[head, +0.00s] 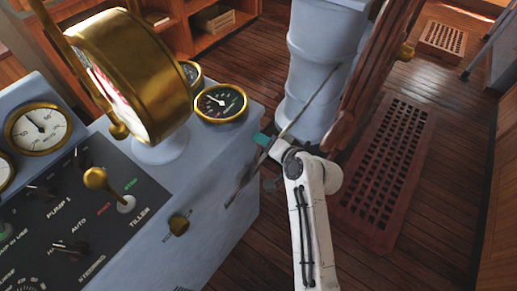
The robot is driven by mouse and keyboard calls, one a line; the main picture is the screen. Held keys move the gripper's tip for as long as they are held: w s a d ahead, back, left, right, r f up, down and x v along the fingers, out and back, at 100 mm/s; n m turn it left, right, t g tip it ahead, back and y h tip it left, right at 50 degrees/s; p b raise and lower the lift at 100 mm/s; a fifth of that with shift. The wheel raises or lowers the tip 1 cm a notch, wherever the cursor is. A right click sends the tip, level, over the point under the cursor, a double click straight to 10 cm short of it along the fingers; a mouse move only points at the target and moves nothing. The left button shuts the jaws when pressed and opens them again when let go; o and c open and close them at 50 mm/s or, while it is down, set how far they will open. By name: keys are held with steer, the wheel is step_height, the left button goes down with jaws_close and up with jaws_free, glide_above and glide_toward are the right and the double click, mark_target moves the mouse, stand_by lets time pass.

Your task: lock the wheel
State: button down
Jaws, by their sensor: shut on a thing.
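The wooden ship's wheel (371,70) is seen nearly edge-on at the upper right, with a brass piece on its right side. It stands by a pale blue-grey pedestal (312,75). A thin grey lever (311,101) slants down in front of the pedestal to my gripper (264,141). My gripper, with teal fingertips, is shut on the lever's lower end, between the console and the wheel. The wrist hides part of the grip. A wooden wheel handle (339,132) is close to the right of my wrist.
A blue-grey console (215,170) fills the left, with a large brass instrument (135,70), gauges (221,103) and a brass-knobbed lever (96,178). A red-brown floor grating (385,180) lies right of my arm. Plank floor (440,190) is clear beyond it.

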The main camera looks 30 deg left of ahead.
steer(key=shift+w+d+f+m+g+b, duration=0.1)
steer(key=shift+w+f+m+g+b, duration=0.15)
steer(key=shift+w, duration=0.2)
steer(key=shift+w+d+f+m+g+b, duration=0.15)
steer(key=shift+w+m, duration=0.1)
steer(key=shift+w, duration=0.2)
steer(key=c, duration=0.9)
jaws_free()
steer(key=shift+w+a+f, duration=0.1)
steer(key=shift+c, duration=0.2)
steer(key=v, duration=1.1)
steer(key=shift+a, duration=0.1)
